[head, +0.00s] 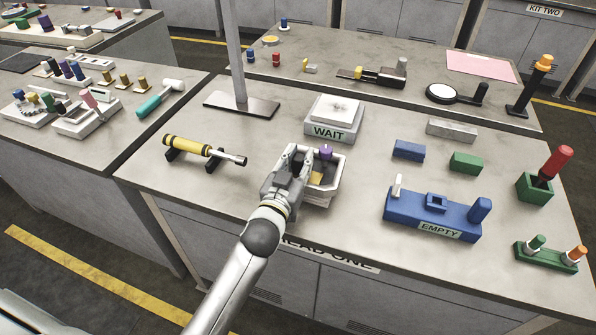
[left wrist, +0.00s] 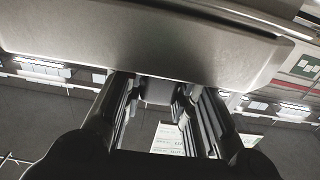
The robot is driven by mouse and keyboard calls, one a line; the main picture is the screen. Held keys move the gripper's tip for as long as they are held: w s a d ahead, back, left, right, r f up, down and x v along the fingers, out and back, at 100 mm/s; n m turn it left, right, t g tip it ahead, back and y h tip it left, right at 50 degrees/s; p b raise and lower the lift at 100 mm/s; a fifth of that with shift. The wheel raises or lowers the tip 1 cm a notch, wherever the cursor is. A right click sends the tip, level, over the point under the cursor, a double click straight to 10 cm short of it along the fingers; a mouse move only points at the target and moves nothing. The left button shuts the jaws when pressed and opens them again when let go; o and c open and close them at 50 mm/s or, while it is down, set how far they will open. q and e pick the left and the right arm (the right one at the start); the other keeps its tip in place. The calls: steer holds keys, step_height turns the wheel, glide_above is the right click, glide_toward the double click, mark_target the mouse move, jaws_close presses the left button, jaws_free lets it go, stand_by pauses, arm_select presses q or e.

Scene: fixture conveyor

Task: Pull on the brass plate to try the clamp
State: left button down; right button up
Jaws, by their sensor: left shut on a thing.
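The brass plate (head: 316,178) shows as a small yellow-brown patch inside a pale fixture (head: 327,197) at the near middle of the bench in the head view. A purple knob (head: 325,152) stands at the back of that fixture. My left gripper (head: 300,166) reaches into the fixture from the left and is shut on the brass plate. Its fingers hide most of the plate and the clamp. In the left wrist view the fingers (left wrist: 158,105) stand on either side of a grey shape, and a broad grey surface fills the top. My right gripper is not in view.
A white block marked WAIT (head: 333,124) stands just behind the fixture. A blue fixture marked EMPTY (head: 432,216) is to the right. A yellow-and-black tool (head: 190,147) lies on black rests to the left. A pole on a dark base (head: 241,104) rises behind.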

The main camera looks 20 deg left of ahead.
arm_select(q)
steer(key=shift+a, duration=0.3)
stand_by(0.8)
steer(key=shift+d, duration=0.1)
steer(key=c, duration=1)
jaws_free()
steer(key=shift+c, duration=0.2)
steer(key=shift+d, duration=0.1)
steer(key=shift+s, duration=0.15)
steer(key=s, duration=1.1)
steer(key=shift+s+a, duration=0.25)
steer(key=shift+s, duration=0.15)
